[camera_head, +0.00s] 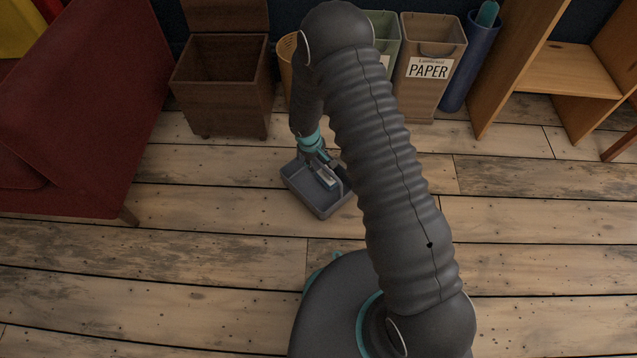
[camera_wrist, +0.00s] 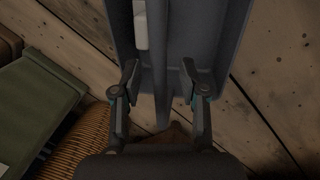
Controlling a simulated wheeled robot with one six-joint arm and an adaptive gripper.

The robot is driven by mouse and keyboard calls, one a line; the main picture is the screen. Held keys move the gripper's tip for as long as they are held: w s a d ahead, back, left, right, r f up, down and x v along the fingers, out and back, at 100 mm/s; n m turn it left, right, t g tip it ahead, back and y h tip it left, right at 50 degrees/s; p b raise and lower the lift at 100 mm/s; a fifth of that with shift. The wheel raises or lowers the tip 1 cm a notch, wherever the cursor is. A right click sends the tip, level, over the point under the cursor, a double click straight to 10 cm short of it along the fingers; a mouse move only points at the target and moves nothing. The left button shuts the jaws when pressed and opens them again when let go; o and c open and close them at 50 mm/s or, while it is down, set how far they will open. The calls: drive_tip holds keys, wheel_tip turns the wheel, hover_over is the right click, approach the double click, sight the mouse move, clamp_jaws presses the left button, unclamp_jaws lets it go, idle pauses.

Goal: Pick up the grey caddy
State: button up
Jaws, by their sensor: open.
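The grey caddy (camera_head: 299,196) is an open tray standing on the wooden floor, left of my arm in the head view. It fills the upper middle of the wrist view (camera_wrist: 207,35), with a raised central divider or handle running lengthwise. A small white item lies inside it (camera_wrist: 140,26). My gripper (camera_wrist: 160,70) is open, with one finger on each side of the central divider at the near end of the caddy. In the head view my gripper (camera_head: 327,168) is low over the caddy. Whether the fingers touch it I cannot tell. My arm partly hides the caddy's right side.
A wooden chest (camera_head: 222,98), a wicker basket (camera_head: 286,62), a bin labelled PAPER (camera_head: 427,88) and a blue bin (camera_head: 470,62) line the back. A red sofa (camera_head: 85,95) is left, a wooden shelf (camera_head: 568,70) right. The floor left of the caddy is clear.

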drive_tip(key=shift+f, duration=0.25)
clamp_jaws()
drive_tip(key=shift+r, duration=0.1)
